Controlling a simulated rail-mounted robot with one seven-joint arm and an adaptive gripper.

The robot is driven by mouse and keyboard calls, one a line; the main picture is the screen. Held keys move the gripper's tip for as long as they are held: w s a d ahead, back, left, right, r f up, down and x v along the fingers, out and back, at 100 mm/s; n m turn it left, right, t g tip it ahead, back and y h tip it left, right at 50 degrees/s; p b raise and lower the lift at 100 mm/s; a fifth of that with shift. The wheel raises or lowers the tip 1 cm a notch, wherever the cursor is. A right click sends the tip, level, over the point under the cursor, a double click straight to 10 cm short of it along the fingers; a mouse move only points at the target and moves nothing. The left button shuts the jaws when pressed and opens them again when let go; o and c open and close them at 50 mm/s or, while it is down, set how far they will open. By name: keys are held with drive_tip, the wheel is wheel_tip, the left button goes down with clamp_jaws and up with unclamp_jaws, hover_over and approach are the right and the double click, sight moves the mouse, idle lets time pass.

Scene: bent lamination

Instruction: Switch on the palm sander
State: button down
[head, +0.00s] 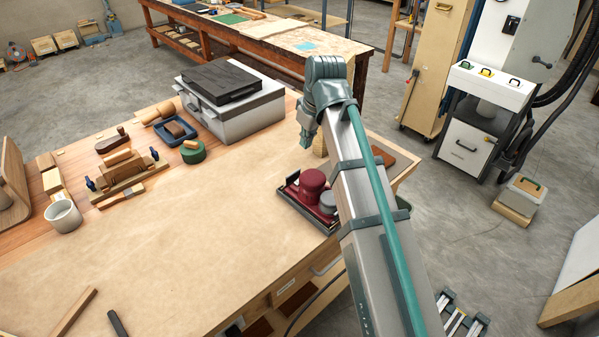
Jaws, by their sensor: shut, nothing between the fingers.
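The palm sander (312,184), dark red with a grey round part and a dark base, sits on the workbench near its right edge. My arm link covers part of its right side. I cannot make out its switch. My gripper (306,142) points down behind and above the sander in the picture, apart from it. Its fingers are shut with nothing between them.
The workbench top (180,230) is clear in the middle. A grey case (232,112) stands at the back. A mug (62,217), clamps and small wooden blocks lie at the left. A wooden block (320,146) and a brown pad (383,156) are near my gripper.

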drive_tip(key=p+x, duration=0.1)
drive_tip(key=x, duration=0.3)
drive_tip(key=p+x, duration=0.1)
drive_tip(key=x, duration=0.3)
drive_tip(key=d+p+x, duration=0.1)
drive_tip(key=x, duration=0.3)
drive_tip(key=shift+s+f, duration=0.15)
drive_tip(key=shift+f, duration=0.9)
